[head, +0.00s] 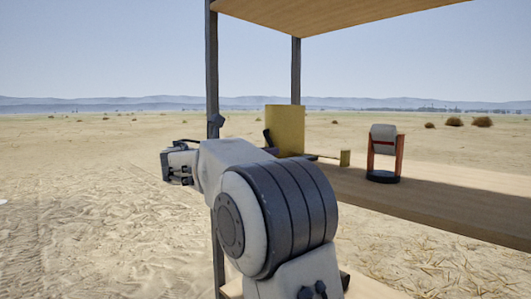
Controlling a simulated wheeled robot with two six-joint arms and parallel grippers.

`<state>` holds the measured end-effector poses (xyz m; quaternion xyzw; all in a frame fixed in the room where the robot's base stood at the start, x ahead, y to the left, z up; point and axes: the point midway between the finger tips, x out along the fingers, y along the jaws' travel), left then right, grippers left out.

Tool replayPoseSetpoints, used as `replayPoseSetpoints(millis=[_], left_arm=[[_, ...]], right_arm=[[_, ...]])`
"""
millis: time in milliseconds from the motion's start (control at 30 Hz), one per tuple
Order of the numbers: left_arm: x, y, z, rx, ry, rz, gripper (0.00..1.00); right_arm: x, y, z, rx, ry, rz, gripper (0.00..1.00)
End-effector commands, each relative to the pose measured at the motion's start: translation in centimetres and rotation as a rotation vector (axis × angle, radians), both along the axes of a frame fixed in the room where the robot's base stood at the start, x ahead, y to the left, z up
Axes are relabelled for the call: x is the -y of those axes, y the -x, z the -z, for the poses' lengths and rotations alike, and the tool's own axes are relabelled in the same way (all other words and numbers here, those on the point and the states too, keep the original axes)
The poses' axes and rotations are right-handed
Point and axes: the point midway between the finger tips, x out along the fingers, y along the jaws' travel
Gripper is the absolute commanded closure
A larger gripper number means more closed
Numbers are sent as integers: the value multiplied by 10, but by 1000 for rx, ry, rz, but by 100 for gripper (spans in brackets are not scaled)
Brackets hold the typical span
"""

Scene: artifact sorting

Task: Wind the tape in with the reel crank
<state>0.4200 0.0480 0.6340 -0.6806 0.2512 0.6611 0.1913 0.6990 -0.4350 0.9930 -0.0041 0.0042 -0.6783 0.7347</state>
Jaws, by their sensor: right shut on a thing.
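My right arm comes up from the bottom middle and bends to the left. Its gripper (178,165) is at the left end of the arm, left of the dark post. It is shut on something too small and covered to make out. I cannot clearly tell the tape, the reel or its crank in this view. A grey rounded body (383,134) sits in an orange upright frame (399,156) on a black round base (383,177), on the table at the right, well apart from my gripper. My left gripper is not in view.
A wooden table (450,205) runs to the right under a wooden roof (340,14) on dark posts (212,75). Open sand lies left.

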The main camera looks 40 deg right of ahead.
Motion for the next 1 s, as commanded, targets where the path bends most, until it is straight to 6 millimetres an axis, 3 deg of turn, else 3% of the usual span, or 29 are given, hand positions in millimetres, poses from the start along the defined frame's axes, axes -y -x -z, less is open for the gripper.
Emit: replayPoseSetpoints(millis=[567, 1000], left_arm=[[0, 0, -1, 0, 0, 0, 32], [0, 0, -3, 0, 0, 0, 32]], right_arm=[[-1, -3, 1, 89, -5, 4, 100], [-2, -23, 7, 454, -33, 3, 100]])
